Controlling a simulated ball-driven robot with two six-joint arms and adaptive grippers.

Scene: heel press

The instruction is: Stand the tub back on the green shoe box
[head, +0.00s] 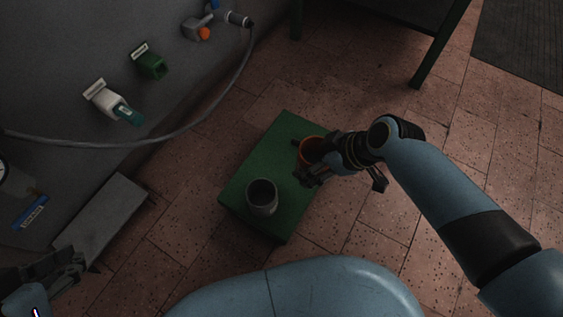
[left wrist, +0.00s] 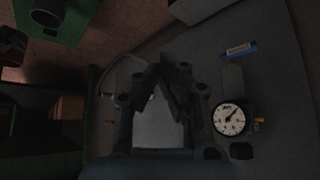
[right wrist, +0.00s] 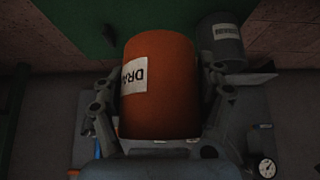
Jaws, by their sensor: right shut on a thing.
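The orange tub (head: 309,145) with a white label is in my right gripper (head: 314,163). Its label shows in the right wrist view (right wrist: 165,100), with the jaws on both sides of it. In the head view it is over the right part of the green shoe box (head: 262,150); I cannot tell whether it touches the box top. A grey tub (head: 262,205) stands upright on the near end of the box and also shows in the right wrist view (right wrist: 222,48). My left gripper (head: 78,262) is empty, far left of the box, its fingertips together in the left wrist view (left wrist: 163,65).
A grey block (head: 98,218) lies on the tiled floor by the wall at the left. Fixtures and a hose (head: 190,128) run along the wall. A round gauge (left wrist: 230,118) shows in the left wrist view. Floor right of the box is clear; a green-legged table (head: 440,45) stands behind.

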